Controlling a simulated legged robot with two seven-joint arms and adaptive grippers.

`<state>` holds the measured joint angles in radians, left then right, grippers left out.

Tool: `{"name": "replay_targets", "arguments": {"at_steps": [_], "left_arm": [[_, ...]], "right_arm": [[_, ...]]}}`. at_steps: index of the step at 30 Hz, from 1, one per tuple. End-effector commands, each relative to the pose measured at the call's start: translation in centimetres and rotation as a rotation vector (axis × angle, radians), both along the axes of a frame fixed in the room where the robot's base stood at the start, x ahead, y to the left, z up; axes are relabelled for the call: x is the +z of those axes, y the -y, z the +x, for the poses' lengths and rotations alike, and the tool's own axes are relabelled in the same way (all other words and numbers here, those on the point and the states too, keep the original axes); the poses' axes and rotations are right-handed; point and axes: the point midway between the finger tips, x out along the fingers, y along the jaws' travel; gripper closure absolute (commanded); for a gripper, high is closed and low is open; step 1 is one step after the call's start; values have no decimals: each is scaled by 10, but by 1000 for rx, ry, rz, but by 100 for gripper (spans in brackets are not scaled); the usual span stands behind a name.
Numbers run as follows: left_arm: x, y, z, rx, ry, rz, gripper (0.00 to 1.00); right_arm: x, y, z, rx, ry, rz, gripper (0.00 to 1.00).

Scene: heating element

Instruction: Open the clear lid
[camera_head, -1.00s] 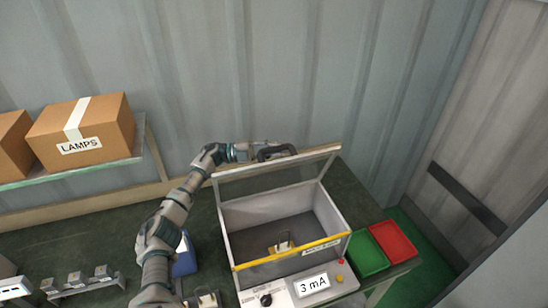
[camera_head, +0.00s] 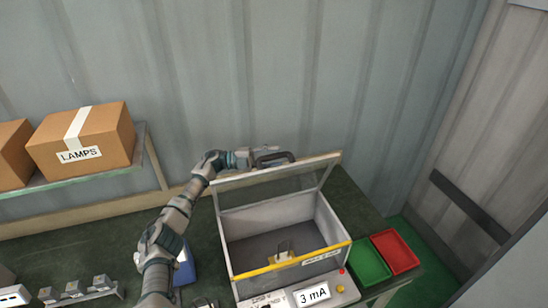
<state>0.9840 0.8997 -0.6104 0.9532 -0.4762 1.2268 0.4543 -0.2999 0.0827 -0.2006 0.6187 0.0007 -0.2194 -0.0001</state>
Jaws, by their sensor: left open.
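The clear lid (camera_head: 270,184) stands raised at the back of a grey box (camera_head: 322,222), tilted up from its rear side. The box is open at the top, with a yellow front edge and a small metal fixture (camera_head: 284,249) inside. My left gripper (camera_head: 272,157) is behind the lid's raised top edge, near its left-middle part. It is open. I cannot tell whether it touches the lid. My right gripper does not show.
A panel reading 3 mA (camera_head: 313,292) is on the box's front. Green (camera_head: 370,262) and red (camera_head: 396,250) trays stand at its right. A LAMPS carton (camera_head: 82,142) sits on the left shelf. A blue object (camera_head: 184,266) is beside my left arm.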

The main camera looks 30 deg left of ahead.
Motion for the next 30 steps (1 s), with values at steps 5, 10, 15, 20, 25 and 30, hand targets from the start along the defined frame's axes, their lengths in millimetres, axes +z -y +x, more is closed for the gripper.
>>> {"name": "replay_targets", "arguments": {"at_steps": [5,10,15,20,25,30], "left_arm": [[-3,-17,-7,4,-2,0,53],[-10,-49,-23,4,-4,0,53],[-15,-80,-39,3,-4,0,53],[-17,-97,-48,2,-3,1,53],[-18,-102,-51,0,-3,2,53],[-18,-103,-51,0,-3,2,53]], "right_arm": [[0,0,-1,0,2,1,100],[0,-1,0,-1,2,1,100],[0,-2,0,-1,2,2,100],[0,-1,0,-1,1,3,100],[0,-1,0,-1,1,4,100],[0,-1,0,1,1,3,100]]}}
